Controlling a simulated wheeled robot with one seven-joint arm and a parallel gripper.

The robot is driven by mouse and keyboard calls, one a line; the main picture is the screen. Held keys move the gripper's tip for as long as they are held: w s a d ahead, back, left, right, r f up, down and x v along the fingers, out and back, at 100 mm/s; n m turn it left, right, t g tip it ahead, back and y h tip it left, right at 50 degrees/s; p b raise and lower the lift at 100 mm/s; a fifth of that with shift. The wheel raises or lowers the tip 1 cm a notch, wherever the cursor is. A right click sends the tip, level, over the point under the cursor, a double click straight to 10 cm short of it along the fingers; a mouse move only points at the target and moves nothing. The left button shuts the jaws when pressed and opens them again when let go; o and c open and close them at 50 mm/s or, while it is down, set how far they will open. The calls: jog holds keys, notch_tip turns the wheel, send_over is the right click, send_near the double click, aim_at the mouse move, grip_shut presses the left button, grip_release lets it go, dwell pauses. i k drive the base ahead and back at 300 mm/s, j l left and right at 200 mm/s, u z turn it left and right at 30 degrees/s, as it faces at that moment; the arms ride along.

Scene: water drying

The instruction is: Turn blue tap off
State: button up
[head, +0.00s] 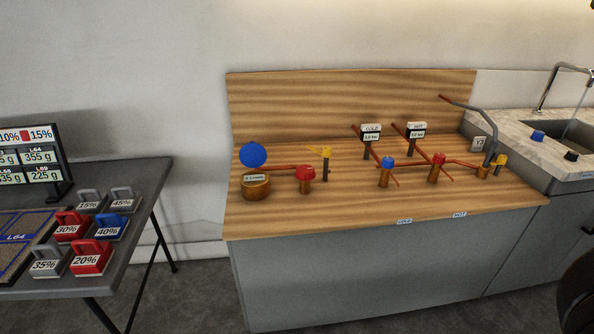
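Thin copper pipes run between the posts. From this view I cannot tell whether the blue tap is on or off, and no flowing water is visible at it. My gripper is not in view.
Another red tap (305,173), a yellow valve (325,152) and a blue disc (252,154) above a brass pot (256,187) stand on the left. A grey spout (480,114) and yellow tap (499,160) stand right. A sink (575,147) adjoins; left, a table (145,185) holds weights.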

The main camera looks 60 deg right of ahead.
aim_at(537, 136)
jog(key=z, duration=2.85)
